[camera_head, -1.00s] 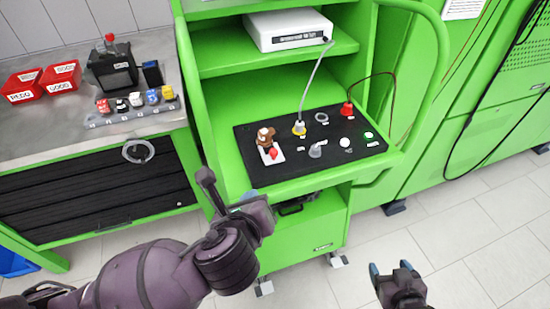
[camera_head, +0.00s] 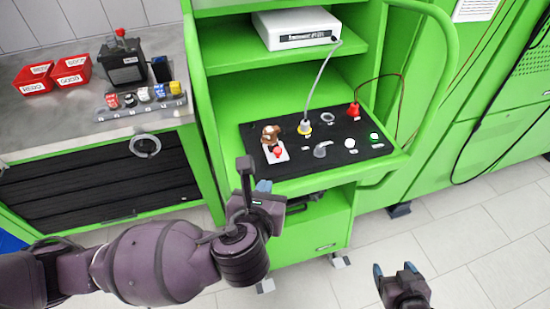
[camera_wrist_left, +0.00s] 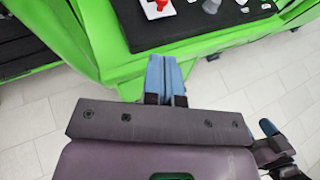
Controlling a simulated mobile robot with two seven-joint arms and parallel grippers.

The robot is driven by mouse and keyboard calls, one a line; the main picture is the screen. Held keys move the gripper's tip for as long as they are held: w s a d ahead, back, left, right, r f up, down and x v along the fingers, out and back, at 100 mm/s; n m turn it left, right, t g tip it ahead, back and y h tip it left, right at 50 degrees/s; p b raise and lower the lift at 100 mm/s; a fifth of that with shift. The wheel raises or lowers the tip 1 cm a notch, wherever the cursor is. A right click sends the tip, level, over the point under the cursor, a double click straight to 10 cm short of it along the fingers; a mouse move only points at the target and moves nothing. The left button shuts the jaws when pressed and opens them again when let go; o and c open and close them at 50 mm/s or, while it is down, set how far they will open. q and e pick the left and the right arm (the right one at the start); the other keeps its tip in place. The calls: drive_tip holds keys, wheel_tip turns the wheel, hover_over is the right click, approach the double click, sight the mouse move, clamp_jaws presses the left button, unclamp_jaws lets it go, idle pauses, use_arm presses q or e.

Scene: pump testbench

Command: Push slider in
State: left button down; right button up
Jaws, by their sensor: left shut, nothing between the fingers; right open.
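The black board (camera_head: 350,168) sits on the green shelf of the testbench, with a brown fitting (camera_head: 270,134) and a red knob (camera_head: 277,151) on a white plate at its left. I cannot tell for sure which part is the slider. My left gripper (camera_head: 264,186) is shut and empty, just in front of the shelf's front edge below the white plate. In the left wrist view its blue fingers (camera_wrist_left: 165,75) are together below the green edge (camera_wrist_left: 180,58), with no clear contact. My right gripper (camera_head: 394,268) is open and empty over the floor at lower right.
A white instrument (camera_head: 296,29) is on the upper shelf. A side table holds red bins (camera_head: 71,70) and coloured parts (camera_head: 145,94). The green frame rises at both sides.

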sight(277, 155)
use_arm(q)
drive_tip(key=x, duration=0.7)
drive_tip(key=r+x, duration=0.1)
drive_tip(key=x, duration=0.2)
drive_tip(key=shift+w+d+f, duration=0.15)
drive_tip(key=shift+w+f, duration=0.05)
drive_tip(key=shift+w, duration=0.35)
drive_tip(key=shift+w+f+p, duration=0.1)
drive_tip(key=shift+w+p, duration=0.2)
drive_tip(key=shift+w, duration=0.25)
use_arm(e)
drive_tip(key=shift+s, duration=0.15)
